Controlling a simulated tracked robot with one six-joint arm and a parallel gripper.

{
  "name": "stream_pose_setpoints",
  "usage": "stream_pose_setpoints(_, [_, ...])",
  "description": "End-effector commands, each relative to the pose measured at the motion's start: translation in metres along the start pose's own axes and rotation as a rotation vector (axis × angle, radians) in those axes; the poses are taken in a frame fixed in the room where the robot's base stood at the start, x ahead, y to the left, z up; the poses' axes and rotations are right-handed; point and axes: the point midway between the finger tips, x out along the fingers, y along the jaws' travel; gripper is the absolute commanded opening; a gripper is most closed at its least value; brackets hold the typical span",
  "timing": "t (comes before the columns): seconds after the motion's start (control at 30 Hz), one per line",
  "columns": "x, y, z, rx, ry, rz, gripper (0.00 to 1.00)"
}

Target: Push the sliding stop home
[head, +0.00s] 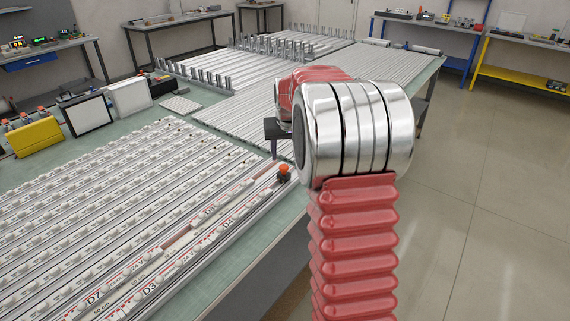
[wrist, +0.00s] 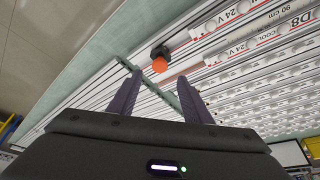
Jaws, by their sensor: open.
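The sliding stop, a small black block with an orange knob (head: 284,170), sits at the right end of the LED rails near the bench's edge. In the wrist view the orange knob (wrist: 159,65) shows just beyond my fingertips, between their lines. My gripper (wrist: 158,77) is open with nothing between its two dark fingers. In the head view my gripper (head: 274,150) is partly hidden behind my arm and appears above and slightly left of the stop. I cannot tell the exact gap, but no contact shows.
Rails with LED strips and printed labels (head: 150,230) cover the near bench. Bare aluminium profiles (head: 240,120) lie behind, with upright metal posts (head: 195,78) further back. A yellow box (head: 34,136) and framed panels (head: 90,115) stand at the left. The floor (head: 480,210) at right is clear.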

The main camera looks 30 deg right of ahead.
Motion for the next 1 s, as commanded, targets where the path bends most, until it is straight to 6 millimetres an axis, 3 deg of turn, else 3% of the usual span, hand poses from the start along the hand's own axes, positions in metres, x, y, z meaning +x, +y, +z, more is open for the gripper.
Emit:
stream_pose_setpoints(0.43, [0.064, 0.0, 0.0, 0.0, -0.001, 0.0, 0.45])
stream_pose_setpoints(0.87, [0.072, 0.0, 0.0, 0.0, 0.001, 0.0, 0.45])
stream_pose_setpoints(1.0, [0.072, 0.0, 0.0, -0.001, 0.001, 0.0, 0.35])
